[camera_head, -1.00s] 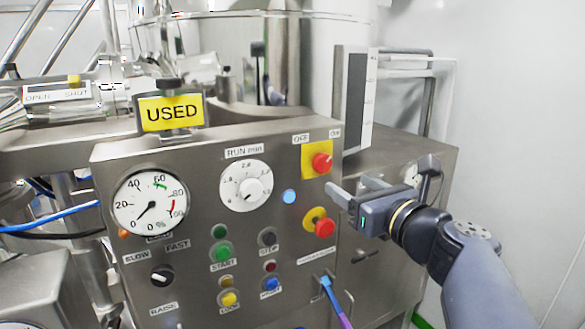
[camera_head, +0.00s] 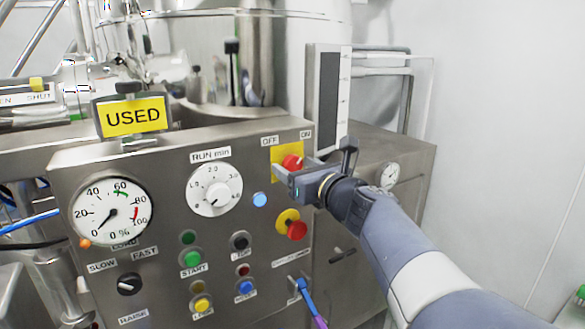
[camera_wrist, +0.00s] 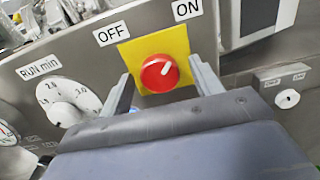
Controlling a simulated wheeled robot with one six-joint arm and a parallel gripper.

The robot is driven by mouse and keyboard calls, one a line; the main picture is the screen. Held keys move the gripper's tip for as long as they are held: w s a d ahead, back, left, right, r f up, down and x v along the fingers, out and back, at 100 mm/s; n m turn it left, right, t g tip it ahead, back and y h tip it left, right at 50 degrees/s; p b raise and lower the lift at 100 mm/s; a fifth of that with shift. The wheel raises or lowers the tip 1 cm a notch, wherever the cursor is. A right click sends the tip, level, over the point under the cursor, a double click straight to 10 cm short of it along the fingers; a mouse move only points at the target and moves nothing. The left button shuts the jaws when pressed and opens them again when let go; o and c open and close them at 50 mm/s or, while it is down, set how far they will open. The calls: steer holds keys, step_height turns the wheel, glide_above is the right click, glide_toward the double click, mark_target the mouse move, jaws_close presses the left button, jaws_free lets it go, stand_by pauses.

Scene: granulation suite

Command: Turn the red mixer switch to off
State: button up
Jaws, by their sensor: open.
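The red mixer switch (camera_head: 291,162) sits on a yellow plate at the upper right of the control panel. In the wrist view the red switch (camera_wrist: 160,73) is a round knob whose white mark points up and right, towards the ON label (camera_wrist: 187,9). The OFF label (camera_wrist: 113,34) is at its upper left. My gripper (camera_head: 287,174) is at the switch and partly covers the plate in the head view. In the wrist view my gripper (camera_wrist: 162,78) is open, with one finger on each side of the knob and visible gaps. I cannot tell how far the fingertips are from the panel.
A red button (camera_head: 297,230) on a yellow base is just below my gripper. A white RUN min dial (camera_head: 214,189) and a blue light (camera_head: 260,199) lie to the left. A USED sign (camera_head: 133,116) stands on the panel's top. Free room lies to the right by the wall.

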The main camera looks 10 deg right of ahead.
steer(key=shift+c, duration=0.5)
steer(key=c, duration=0.9)
steer(key=shift+o, duration=0.2)
steer(key=shift+n+b, duration=0.3)
steer(key=shift+b, duration=0.1)
steer(key=n+b, duration=0.3)
steer(key=shift+f+n+b, duration=0.2)
steer(key=shift+n+b, duration=0.2)
steer(key=n+b, duration=0.9)
steer(key=n, duration=0.1)
steer(key=shift+n, duration=0.3)
steer(key=shift+r+n+b, duration=0.1)
steer(key=shift+n+b, duration=1)
steer(key=shift+n, duration=0.3)
